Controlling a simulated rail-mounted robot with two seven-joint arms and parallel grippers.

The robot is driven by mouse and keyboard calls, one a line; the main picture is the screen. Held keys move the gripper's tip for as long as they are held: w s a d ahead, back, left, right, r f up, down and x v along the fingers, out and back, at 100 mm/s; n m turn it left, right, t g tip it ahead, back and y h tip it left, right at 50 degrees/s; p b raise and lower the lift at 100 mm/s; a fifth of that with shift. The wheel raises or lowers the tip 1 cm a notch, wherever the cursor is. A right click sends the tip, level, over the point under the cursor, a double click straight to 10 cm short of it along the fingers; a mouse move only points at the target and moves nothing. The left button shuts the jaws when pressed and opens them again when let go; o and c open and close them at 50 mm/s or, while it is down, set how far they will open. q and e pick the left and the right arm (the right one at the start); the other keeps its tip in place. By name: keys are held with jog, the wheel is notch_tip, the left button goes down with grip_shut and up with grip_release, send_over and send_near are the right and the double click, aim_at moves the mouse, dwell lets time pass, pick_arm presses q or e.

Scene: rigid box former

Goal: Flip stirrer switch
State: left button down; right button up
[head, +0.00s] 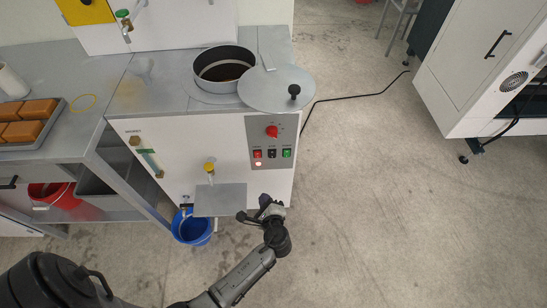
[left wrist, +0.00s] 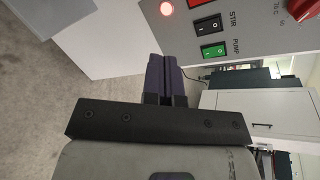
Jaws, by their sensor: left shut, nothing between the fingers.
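The stirrer switch is a black rocker (head: 272,154) in the middle of a row on the machine's grey control panel (head: 260,128). In the left wrist view the black rocker (left wrist: 206,25), labelled STIR, sits above the green PUMP switch (left wrist: 213,51). My left gripper (head: 262,207) is below the panel, in front of the machine's lower front edge. In the left wrist view its dark fingers (left wrist: 166,66) are together and empty, pointing toward the panel and apart from the switches. My right gripper is not in view.
A red knob (head: 272,132) and a lit lamp (head: 258,164) are on the panel. A grey plate (head: 220,200) juts out under a yellow-handled tap (head: 209,168), close to the left gripper. A blue bucket (head: 192,229) stands below. The floor to the right is open.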

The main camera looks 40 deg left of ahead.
aim_at(272, 157)
pick_arm(q)
jog(key=shift+w+d+r+m+t, duration=0.3)
jog(key=shift+w+m+t, duration=0.3)
jog(key=shift+m, duration=1.45)
jog(key=shift+w+d+r+m+t, duration=0.3)
jog(key=shift+m+t, duration=0.45)
jog(key=shift+m, duration=1.35)
jog(key=shift+w+d+r+m+t, duration=0.3)
jog(key=shift+w+m+t, duration=0.3)
jog(key=shift+m, duration=1.45)
jog(key=shift+s, duration=0.1)
jog(key=shift+a, duration=0.1)
jog(key=b+x, duration=0.1)
jog(key=x, duration=0.3)
jog(key=b+x, duration=0.2)
jog(key=x, duration=0.2)
jog(key=b+x, duration=0.1)
jog(key=x, duration=0.3)
jog(key=shift+w+f+b, duration=0.25)
jog(key=shift+f+b, duration=0.1)
jog(key=shift+x, duration=0.8)
jog(key=shift+r+b, duration=0.1)
jog(key=shift+b, duration=0.2)
